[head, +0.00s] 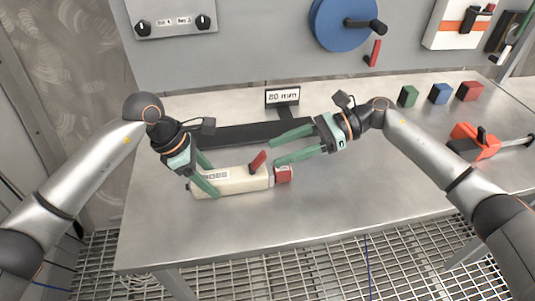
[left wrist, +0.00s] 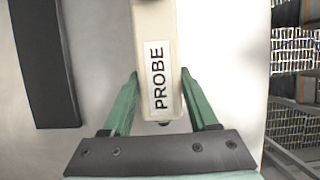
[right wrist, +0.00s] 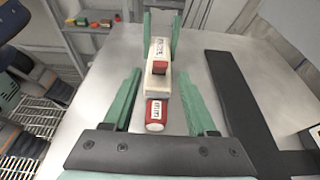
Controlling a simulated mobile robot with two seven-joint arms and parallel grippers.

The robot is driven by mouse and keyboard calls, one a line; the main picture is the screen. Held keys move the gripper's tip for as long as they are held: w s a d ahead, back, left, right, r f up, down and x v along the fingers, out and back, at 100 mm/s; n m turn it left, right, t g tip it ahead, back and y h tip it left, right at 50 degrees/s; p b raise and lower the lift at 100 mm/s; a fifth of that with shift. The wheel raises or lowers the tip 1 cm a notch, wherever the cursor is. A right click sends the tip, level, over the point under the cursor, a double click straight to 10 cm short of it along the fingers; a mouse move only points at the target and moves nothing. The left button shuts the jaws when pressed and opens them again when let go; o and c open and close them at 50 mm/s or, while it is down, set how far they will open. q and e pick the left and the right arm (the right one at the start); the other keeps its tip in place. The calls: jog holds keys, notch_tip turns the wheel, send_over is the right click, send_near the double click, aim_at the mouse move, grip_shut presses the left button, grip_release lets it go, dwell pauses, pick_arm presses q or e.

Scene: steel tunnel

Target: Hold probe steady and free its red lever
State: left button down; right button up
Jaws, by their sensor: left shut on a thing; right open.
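The probe (head: 237,182) is a cream block lying on the steel table, with a PROBE label, a red lever (head: 257,162) on top and a red end cap (head: 283,174) at its right end. My left gripper (head: 207,176) is shut on the probe's left part; its green fingers flank the label in the left wrist view (left wrist: 158,105). My right gripper (head: 283,147) is open and empty, its fingers near the red end.
A black bar (head: 235,134) and an "80 mm" sign (head: 283,97) lie behind the probe. Green (head: 408,96), blue (head: 440,94) and red (head: 470,91) blocks stand at the back right, near an orange tool (head: 474,140). The front table is clear.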

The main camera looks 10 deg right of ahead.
jog(key=v, duration=0.7)
jog(key=shift+d, duration=0.2)
jog(key=shift+r, duration=0.1)
pick_arm(q)
jog(key=shift+c, duration=0.4)
grip_release()
